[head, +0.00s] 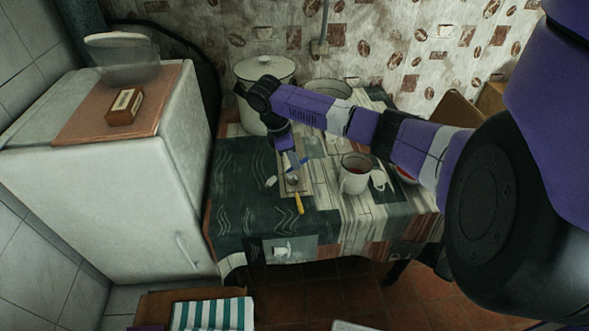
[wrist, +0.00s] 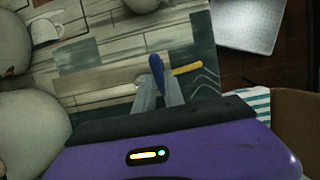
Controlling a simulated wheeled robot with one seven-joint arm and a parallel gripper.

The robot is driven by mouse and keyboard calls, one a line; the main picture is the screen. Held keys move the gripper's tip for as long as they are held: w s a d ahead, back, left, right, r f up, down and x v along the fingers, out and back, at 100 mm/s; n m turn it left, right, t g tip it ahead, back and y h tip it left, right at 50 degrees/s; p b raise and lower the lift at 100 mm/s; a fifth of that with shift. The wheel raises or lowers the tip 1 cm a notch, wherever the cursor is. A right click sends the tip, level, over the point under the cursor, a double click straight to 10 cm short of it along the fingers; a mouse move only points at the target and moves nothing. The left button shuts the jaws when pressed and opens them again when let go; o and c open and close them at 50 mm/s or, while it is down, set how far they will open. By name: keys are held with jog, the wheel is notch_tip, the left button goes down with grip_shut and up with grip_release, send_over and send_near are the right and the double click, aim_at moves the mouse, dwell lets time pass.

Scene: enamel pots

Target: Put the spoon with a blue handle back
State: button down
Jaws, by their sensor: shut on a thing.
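The spoon with a blue handle (wrist: 155,66) is between the fingertips of my gripper (wrist: 158,88) in the wrist view. In the head view its blue handle (head: 299,163) shows just below my gripper (head: 289,154), over a narrow wooden board (head: 304,181) on the table. My gripper is shut on this handle. The spoon's bowl is not clearly seen. A yellow handle (head: 299,203) lies at the near end of the board, and it also shows in the wrist view (wrist: 187,68). I cannot tell whether the blue-handled spoon touches the board.
The table (head: 240,205) has a patterned cloth. A large lidded white pot (head: 249,75) and another pot (head: 329,90) stand at the back. A white mug (head: 355,176) stands right of the board. A fridge (head: 105,185) is at the left. The cloth's front left is mostly clear.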

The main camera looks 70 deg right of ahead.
aim_at(286, 173)
jog(key=shift+f, duration=2.1)
jog(key=c, duration=1.4)
grip_release()
jog(key=shift+f, duration=0.1)
jog(key=shift+c, duration=0.2)
